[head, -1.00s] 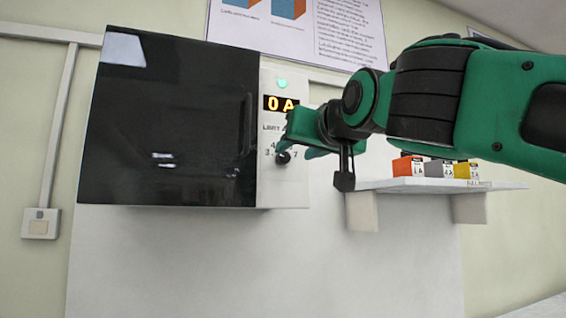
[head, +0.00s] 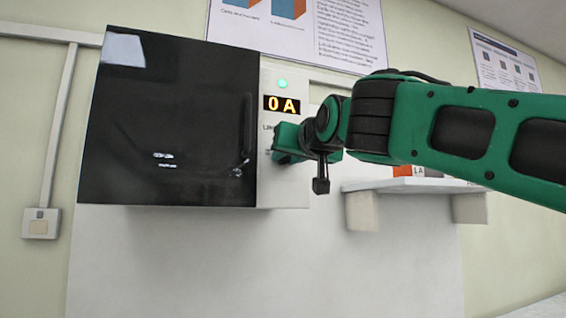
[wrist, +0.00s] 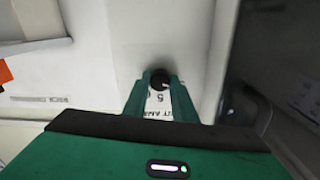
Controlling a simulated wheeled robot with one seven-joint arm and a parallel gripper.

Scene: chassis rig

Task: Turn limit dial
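The limit dial (wrist: 160,78) is a small black knob on the pale panel (head: 284,194) right of the dark cabinet door. In the head view it is hidden behind my gripper (head: 280,150). In the wrist view my gripper's green fingers (wrist: 160,82) stand apart, one on each side of the dial. I cannot tell whether they touch it. Upside-down printing, with a 5, shows between the fingers. Above the dial, an amber display (head: 282,104) reads 0 A and a green lamp (head: 282,83) is lit.
The cabinet's dark door (head: 170,120) and handle (head: 247,130) are just left of my gripper. A white shelf (head: 400,186) with boxes sticks out at right, below my arm. The wall below the cabinet is clear.

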